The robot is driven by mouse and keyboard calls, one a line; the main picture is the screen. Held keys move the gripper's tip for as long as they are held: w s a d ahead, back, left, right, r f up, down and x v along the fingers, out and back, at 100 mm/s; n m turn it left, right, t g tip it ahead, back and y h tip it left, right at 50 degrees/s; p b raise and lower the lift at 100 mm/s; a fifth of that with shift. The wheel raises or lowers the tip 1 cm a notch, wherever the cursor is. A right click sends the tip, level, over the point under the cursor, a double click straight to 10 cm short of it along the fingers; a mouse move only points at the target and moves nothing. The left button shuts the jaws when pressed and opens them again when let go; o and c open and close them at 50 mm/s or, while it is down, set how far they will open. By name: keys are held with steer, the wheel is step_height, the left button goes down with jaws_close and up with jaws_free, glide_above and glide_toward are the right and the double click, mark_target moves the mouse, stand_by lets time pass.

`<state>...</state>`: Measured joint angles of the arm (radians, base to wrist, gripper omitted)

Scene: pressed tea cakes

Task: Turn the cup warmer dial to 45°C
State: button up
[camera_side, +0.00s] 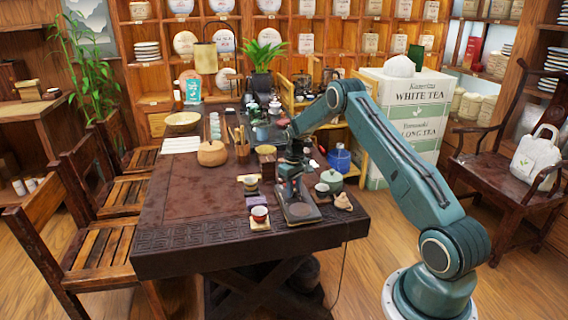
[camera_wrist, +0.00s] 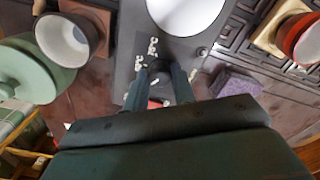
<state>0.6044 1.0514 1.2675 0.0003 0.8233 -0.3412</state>
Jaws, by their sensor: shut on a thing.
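The cup warmer (camera_side: 301,211) lies flat on the dark table near its front right corner. In the wrist view its dark grey panel (camera_wrist: 125,62) carries a round white plate (camera_wrist: 185,12) and white markings around a dial (camera_wrist: 160,77). My gripper (camera_side: 287,180) points down over the back part of the warmer. In the wrist view my gripper (camera_wrist: 164,79) has its two fingers on either side of the dial, shut on it. The fingers hide most of the dial, and I cannot read its setting.
A red cup (camera_side: 260,213) on a coaster and a purple block (camera_wrist: 237,86) are on the other side. A cord hangs off the table's front edge.

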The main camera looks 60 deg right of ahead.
steer(key=shift+n, duration=0.5)
steer(key=o, duration=1)
step_height(320, 180, up, 14)
stand_by(0.4)
steer(key=shift+f, duration=0.1)
